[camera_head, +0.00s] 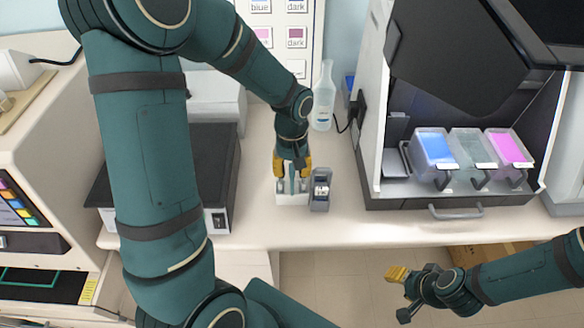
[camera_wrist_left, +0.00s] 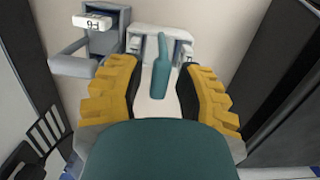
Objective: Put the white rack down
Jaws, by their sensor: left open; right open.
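The white rack (camera_head: 291,199) stands upright on the bench near its front edge. A slim teal upright piece, seemingly its handle, rises from it; it shows in the left wrist view (camera_wrist_left: 161,76). My left gripper (camera_head: 292,175) is above the rack, with its yellow fingers open on either side of the teal piece. In the left wrist view, gaps show between both fingers and that piece. The rack's white body (camera_wrist_left: 184,36) is partly hidden there by the teal piece and the fingers. My right gripper (camera_head: 397,276) is open and empty, out in front of the bench.
A grey holder (camera_head: 320,191) with a white-labelled piece stands close beside the rack on the right. A clear bottle (camera_head: 323,100) is behind. A black-topped box (camera_head: 190,165) is at left. Blue, grey and pink trays (camera_head: 473,150) sit in the dark cabinet at right.

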